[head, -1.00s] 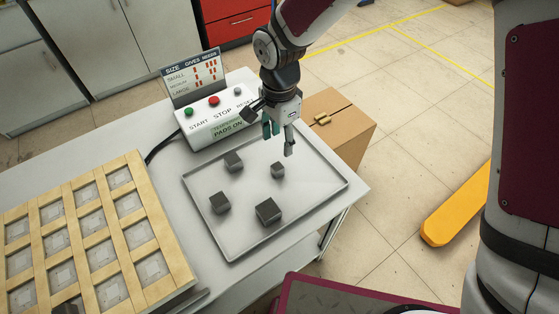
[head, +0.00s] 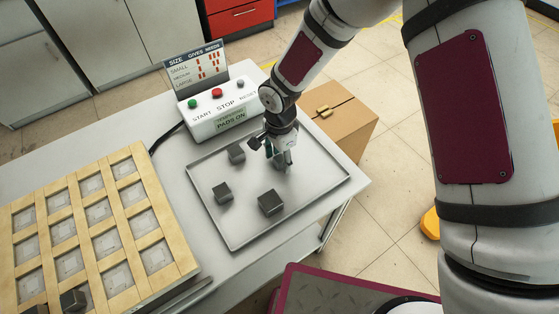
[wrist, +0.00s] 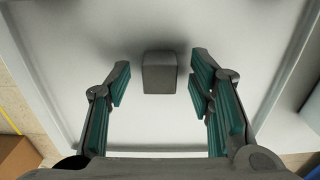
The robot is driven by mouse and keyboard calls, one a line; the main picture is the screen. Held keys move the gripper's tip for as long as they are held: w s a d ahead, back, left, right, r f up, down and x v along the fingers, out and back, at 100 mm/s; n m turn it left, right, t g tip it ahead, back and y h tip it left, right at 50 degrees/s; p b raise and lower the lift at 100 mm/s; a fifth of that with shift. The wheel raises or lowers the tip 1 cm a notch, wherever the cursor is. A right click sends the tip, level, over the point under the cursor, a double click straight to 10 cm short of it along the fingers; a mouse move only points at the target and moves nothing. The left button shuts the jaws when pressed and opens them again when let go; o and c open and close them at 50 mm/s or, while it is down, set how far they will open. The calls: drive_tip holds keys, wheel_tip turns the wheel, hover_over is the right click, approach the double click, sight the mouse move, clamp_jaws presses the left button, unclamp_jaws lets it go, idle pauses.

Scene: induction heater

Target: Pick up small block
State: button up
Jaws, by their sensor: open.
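The small dark block (wrist: 160,72) lies on the metal tray in the wrist view, centred between my open fingers with clear gaps on both sides. In the head view my gripper (head: 281,164) hides it, low over the tray's right part. My gripper's green-padded fingers point down and hold nothing. I cannot tell from these views exactly how far the fingertips are above the tray.
Three other dark blocks sit on the tray (head: 325,190): one behind (head: 236,153), one left (head: 222,193), one in front (head: 271,203). A wooden grid (head: 165,225) stands left, with dark blocks at its near edge. The button box (head: 222,117) stands behind.

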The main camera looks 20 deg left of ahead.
drive_tip(key=shift+f, duration=0.45)
clamp_jaws()
